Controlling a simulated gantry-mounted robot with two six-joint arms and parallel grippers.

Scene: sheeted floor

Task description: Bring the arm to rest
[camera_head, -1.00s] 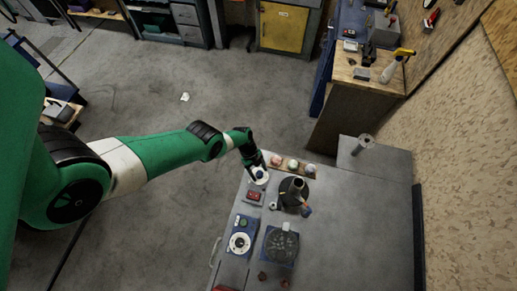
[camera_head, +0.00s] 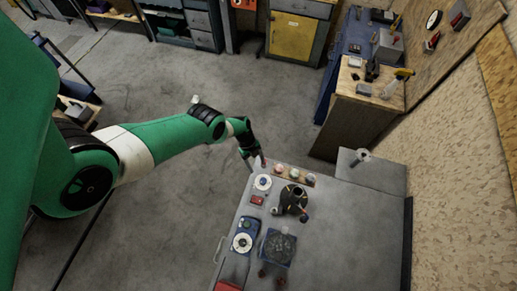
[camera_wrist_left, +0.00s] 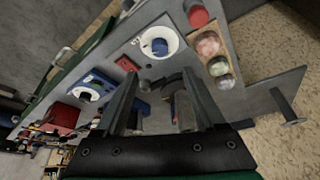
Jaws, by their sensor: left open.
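My left arm is green and white and comes in from the left in the head view. Its left gripper (camera_head: 254,163) is near the far left corner of the grey table (camera_head: 350,230), by a white round dial (camera_head: 262,182). In the left wrist view the two fingers of the left gripper (camera_wrist_left: 155,105) stand apart with nothing held between them. Beyond them lie the white dial with a blue centre (camera_wrist_left: 157,44) and a dark upright part (camera_wrist_left: 180,95). I cannot tell the exact height of the gripper above the table. My right gripper is not in view.
Open concrete floor (camera_head: 180,190) lies left of the table.

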